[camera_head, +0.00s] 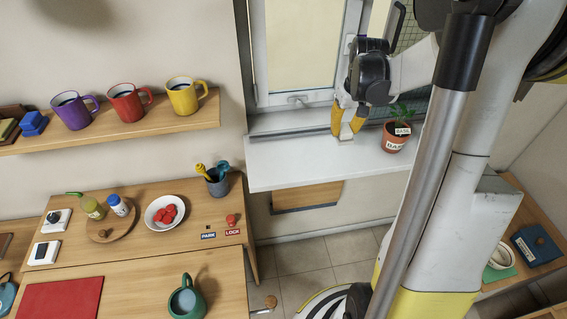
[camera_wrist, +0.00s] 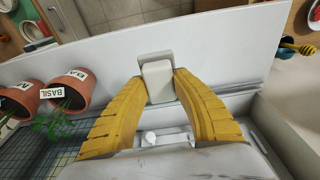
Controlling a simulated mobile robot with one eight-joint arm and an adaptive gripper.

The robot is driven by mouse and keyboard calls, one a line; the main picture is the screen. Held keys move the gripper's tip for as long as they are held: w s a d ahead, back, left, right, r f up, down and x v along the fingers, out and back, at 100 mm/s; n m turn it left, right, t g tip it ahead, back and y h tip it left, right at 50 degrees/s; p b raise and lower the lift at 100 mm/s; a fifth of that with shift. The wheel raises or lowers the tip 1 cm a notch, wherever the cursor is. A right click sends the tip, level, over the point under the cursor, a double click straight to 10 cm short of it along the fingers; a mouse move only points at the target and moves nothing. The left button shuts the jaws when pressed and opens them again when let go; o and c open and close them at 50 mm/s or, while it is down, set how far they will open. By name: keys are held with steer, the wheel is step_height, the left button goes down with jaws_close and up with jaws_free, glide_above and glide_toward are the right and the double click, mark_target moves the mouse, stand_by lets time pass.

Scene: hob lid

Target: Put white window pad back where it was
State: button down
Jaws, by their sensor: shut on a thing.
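The white window pad (camera_wrist: 158,82) is a small pale block between my two yellow fingertips in the wrist view. My gripper (camera_wrist: 161,84) is shut on it. In the head view my gripper (camera_head: 347,128) points down over the white window sill (camera_head: 290,163), in front of the window frame (camera_head: 292,98). Only a sliver of the pad shows there, under the fingertips. The pad is at or just above the sill; I cannot tell whether it touches it.
A terracotta pot (camera_head: 394,139) with a herb and a label stands on the sill just right of my gripper. The wrist view shows a second labelled pot (camera_wrist: 18,97) beside the basil pot (camera_wrist: 70,88). The sill left of my gripper is clear. A mug shelf (camera_head: 150,124) is further left.

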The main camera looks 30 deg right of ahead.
steer(key=b, duration=0.2)
glide_above(303, 161)
steer(key=f, duration=0.7)
steer(key=shift+s, duration=0.2)
steer(key=shift+f+b, duration=0.7)
steer(key=shift+f, duration=1.3)
steer(key=shift+f, duration=0.2)
steer(key=c, duration=1.1)
jaws_free()
steer(key=shift+r, duration=0.15)
